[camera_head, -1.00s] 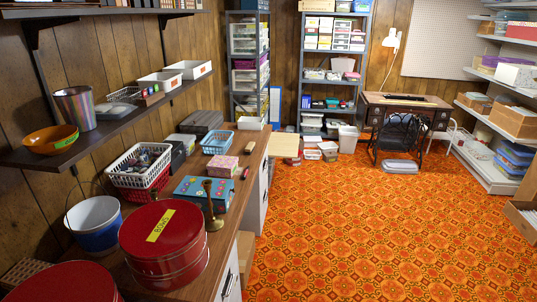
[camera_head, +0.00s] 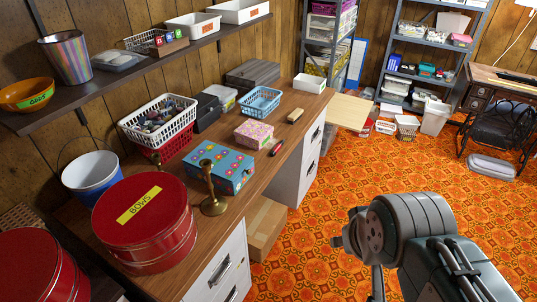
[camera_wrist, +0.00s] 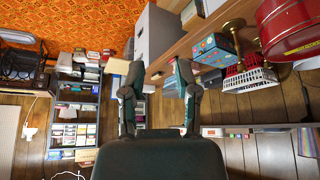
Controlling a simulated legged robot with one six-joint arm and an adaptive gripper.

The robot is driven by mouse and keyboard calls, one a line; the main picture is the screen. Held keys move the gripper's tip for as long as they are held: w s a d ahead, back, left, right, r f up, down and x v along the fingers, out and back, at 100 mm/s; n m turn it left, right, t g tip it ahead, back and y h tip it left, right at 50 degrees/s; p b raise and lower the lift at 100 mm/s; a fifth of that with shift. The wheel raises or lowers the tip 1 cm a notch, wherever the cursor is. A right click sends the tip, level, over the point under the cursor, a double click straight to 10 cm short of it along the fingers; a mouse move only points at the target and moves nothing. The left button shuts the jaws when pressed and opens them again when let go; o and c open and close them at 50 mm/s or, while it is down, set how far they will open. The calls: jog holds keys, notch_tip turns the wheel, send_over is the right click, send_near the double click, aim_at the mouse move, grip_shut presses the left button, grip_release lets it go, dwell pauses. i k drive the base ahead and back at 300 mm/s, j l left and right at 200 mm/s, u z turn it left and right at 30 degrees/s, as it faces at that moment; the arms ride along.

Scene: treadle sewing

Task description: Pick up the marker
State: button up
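A small red and dark stick-like thing (camera_head: 276,148), which looks like the marker, lies on the wooden desk (camera_head: 262,177) near its front edge. It is beside the pink patterned box (camera_head: 254,133) and to the right of the blue flowered box (camera_head: 218,167). I cannot make it out in the wrist view. My gripper (camera_wrist: 158,70) is open and empty in the wrist view, its two dark fingers spread apart. That view is upside down, with the desk to the right of the fingers. In the head view my arm is at lower right, well clear of the desk.
A brass candlestick (camera_head: 213,190) and red tin (camera_head: 145,222) stand on the near desk. A wooden brush (camera_head: 295,115) and blue basket (camera_head: 260,101) lie farther back. A shelf (camera_head: 140,68) overhangs the desk's wall side. A cardboard box (camera_head: 265,228) sits below; the orange floor (camera_head: 318,235) is mostly clear.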

aim_at(275, 150)
jog(key=i+l+u, duration=0.45)
jog(key=l, duration=0.3)
jog(key=i+l+u, duration=0.3)
jog(key=i+l, duration=0.2)
jog(key=i+l+u, duration=0.15)
jog(key=l, duration=0.25)
jog(key=i+l+u, duration=0.2)
jog(key=i+l, duration=0.15)
jog(key=i+l+u, duration=0.15)
jog(key=l, duration=0.2)
jog(key=i+l+u, duration=0.15)
jog(key=l, duration=0.25)
jog(key=i, duration=0.05)
